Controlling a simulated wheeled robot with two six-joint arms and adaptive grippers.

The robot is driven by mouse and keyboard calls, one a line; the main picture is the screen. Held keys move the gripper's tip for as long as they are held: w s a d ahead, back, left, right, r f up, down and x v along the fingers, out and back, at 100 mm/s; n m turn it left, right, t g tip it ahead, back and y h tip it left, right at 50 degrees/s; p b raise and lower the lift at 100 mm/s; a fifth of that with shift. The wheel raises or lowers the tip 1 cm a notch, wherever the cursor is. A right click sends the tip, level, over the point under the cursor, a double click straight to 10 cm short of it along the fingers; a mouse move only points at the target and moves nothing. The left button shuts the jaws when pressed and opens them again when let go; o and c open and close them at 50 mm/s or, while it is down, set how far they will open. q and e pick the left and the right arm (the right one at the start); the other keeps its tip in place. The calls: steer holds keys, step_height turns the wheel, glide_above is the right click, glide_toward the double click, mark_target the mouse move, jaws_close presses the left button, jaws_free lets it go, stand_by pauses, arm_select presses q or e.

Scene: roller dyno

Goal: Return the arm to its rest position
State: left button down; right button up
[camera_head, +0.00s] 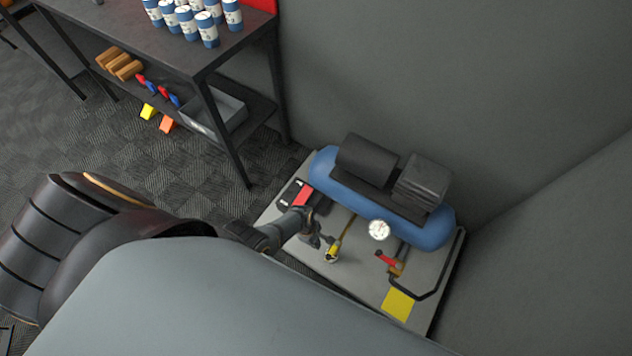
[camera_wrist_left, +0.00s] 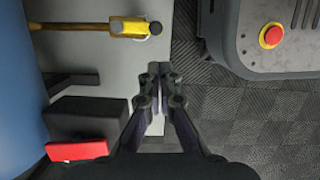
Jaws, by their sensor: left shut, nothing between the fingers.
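My left arm comes in from the left in the head view, and its gripper (camera_head: 318,240) is over the front part of a grey base plate (camera_head: 272,215) that carries a blue compressor (camera_head: 437,232). In the left wrist view the two fingers of the left gripper (camera_wrist_left: 160,72) are together with nothing between them. A yellow fitting (camera_head: 332,252) is close beside the fingertips in the head view; it also shows at the upper left in the wrist view (camera_wrist_left: 130,27). My right gripper is not in view.
A red switch (camera_head: 303,195) on a black box is close to my left wrist. A round gauge (camera_head: 379,230), a red-handled valve (camera_head: 387,259) and a black handle (camera_head: 441,286) stand on the right. A dark shelf table (camera_head: 150,45) with several cans is at the upper left. Walls enclose the corner.

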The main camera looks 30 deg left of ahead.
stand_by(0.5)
arm_select(q)
steer(key=s+a+m+y+p, duration=0.1)
steer(key=s+a+m+p, duration=0.2)
steer(key=s+m, duration=0.3)
steer(key=s+a+r+m+y+p, duration=0.1)
steer(key=s+a+m+p, duration=0.2)
steer(key=s, duration=0.7)
steer(key=s+a+r+m+t+y+p, duration=0.1)
steer(key=s+a+m+p, duration=0.2)
steer(key=s+a+m, duration=0.3)
steer(key=s+m, duration=0.2)
steer(key=m, duration=0.1)
steer(key=shift+a+r+y, duration=0.25)
steer(key=shift+a+y, duration=0.05)
steer(key=shift+a, duration=0.1)
steer(key=shift+s, duration=0.1)
